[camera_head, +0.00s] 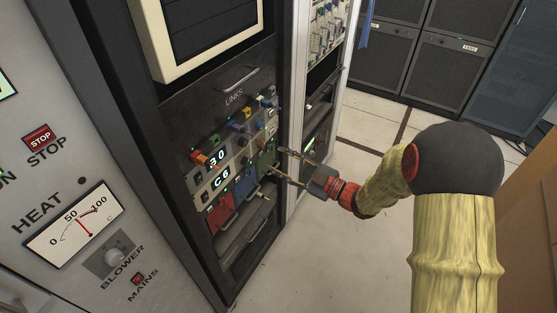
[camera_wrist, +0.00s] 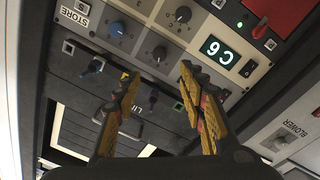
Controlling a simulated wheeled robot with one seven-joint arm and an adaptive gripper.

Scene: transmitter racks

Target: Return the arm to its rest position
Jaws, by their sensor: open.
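My arm reaches from the right side of the head view toward the rack panel marked LINKS (camera_head: 225,120). My gripper (camera_head: 278,162) is open and its fingers point at the panel, close to the lower right of its rows of connectors. In the wrist view my gripper (camera_wrist: 156,45) shows two spread yellow-and-black fingers with nothing between them. Whether the fingertips touch the panel I cannot tell.
A grey panel with a HEAT meter (camera_head: 75,228), a red STOP button (camera_head: 39,138) and a BLOWER knob (camera_head: 107,257) stands at left. Dark cabinets (camera_head: 440,50) stand at the back. Open floor (camera_head: 365,120) lies between. A brown surface (camera_head: 530,220) is at far right.

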